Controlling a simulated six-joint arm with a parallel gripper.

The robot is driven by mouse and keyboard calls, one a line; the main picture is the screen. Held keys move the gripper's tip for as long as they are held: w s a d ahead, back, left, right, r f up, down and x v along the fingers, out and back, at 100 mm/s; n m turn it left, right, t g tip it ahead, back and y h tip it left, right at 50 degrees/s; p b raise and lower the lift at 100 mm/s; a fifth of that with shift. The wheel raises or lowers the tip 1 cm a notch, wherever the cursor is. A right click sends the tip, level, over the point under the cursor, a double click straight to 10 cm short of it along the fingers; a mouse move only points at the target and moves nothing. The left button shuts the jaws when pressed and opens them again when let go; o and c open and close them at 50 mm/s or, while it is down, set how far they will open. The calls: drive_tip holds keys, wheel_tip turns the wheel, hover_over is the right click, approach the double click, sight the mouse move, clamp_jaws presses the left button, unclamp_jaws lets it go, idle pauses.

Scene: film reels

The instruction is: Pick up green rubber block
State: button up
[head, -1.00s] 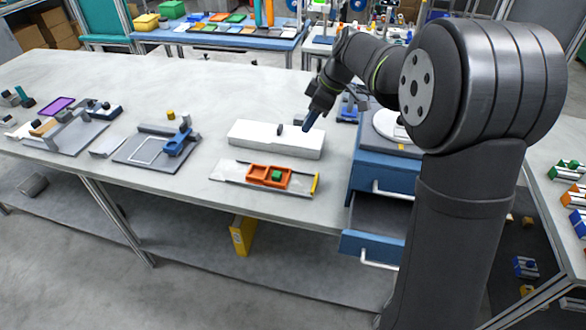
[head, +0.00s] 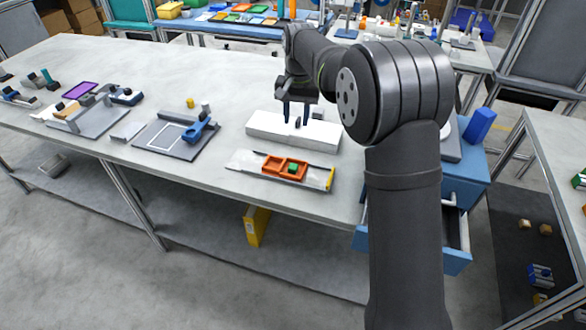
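A small green block (head: 293,168) sits in the right compartment of an orange two-compartment tray (head: 271,164). The tray lies on a flat grey-white board (head: 246,162) with a yellow end strip, near the table's front edge. My gripper (head: 297,122) points down over the white box (head: 263,124) behind the tray. Its two dark blue fingers are spread apart, with a small dark knob on the box visible between them. It is behind and above the green block, apart from it. Nothing shows as held.
A grey fixture with a blue clamp (head: 198,129) stands left of the tray, with a small yellow cylinder (head: 190,103) behind it. Farther left are more fixtures and a purple frame (head: 80,90). A blue drawer cabinet (head: 458,188) is at the right. The table's back left is clear.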

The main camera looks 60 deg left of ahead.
drive_tip(key=m, duration=0.1)
approach(294, 163)
drive_tip(key=shift+m, duration=0.3)
wheel_tip(294, 163, down, 9)
drive_tip(key=shift+s+a+f, duration=0.1)
drive_tip(key=shift+s, duration=0.05)
drive_tip(key=c, duration=0.7)
